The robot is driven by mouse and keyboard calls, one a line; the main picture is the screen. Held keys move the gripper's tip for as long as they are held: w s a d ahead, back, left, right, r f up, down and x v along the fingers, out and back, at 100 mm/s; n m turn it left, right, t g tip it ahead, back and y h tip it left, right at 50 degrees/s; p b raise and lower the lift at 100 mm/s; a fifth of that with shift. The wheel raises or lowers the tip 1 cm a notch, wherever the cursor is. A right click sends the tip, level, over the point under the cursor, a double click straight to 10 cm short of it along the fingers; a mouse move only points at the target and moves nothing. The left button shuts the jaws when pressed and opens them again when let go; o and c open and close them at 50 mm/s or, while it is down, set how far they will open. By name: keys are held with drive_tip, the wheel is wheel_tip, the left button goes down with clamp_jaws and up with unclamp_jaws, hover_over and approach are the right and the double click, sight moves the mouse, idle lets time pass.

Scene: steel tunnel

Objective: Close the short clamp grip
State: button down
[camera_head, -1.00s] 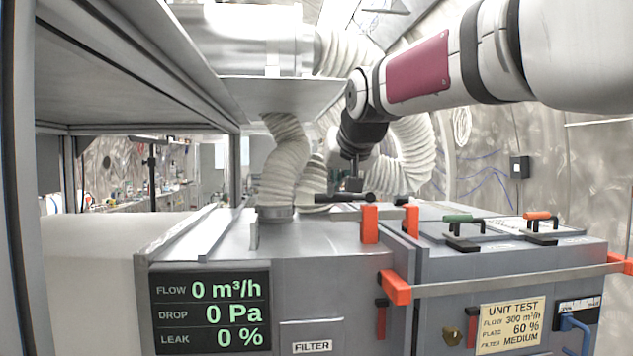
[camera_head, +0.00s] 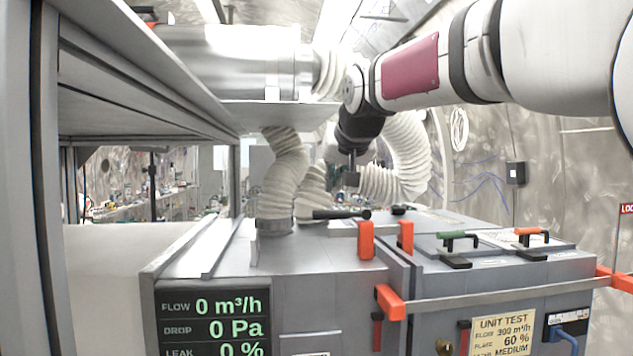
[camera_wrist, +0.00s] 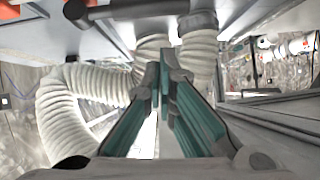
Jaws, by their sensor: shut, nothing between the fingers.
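My gripper (camera_head: 351,178) is shut and empty, pointing down above the grey filter box. Its teal fingers (camera_wrist: 161,70) come together at the tips in the wrist view. A black bar-shaped grip (camera_head: 340,214) lies along the top of the box, just below and left of my fingertips, with a gap between. A black bar also crosses the top of the wrist view (camera_wrist: 135,10). A shorter dark piece (camera_head: 398,210) sits to its right. Which of these is the short clamp grip I cannot tell. Two orange clamp blocks (camera_head: 366,240) (camera_head: 405,237) stand at the box seam.
Ribbed white hoses (camera_head: 285,175) rise behind my gripper, and a metal shelf (camera_head: 140,100) overhangs at the left. Green (camera_head: 460,236) and orange (camera_head: 532,232) handles stand on the right box. A metal bar with orange ends (camera_head: 500,295) crosses the front.

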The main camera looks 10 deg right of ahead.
drive_tip(key=a+b+v, duration=0.1)
drive_tip(key=v, duration=1)
drive_tip(key=s+d+f+g, duration=0.3)
drive_tip(key=s+f, duration=1.1)
drive_tip(key=f, duration=0.2)
drive_tip(key=s+d+f+g+h, duration=0.1)
drive_tip(key=s+d+f+g, duration=0.1)
drive_tip(key=s+f, duration=1.2)
drive_tip(key=shift+s+d+f+n+g, duration=0.3)
drive_tip(key=shift+d+f+g, duration=0.1)
drive_tip(key=shift+d+f, duration=0.5)
drive_tip(key=c, duration=2.4)
unclamp_jaws()
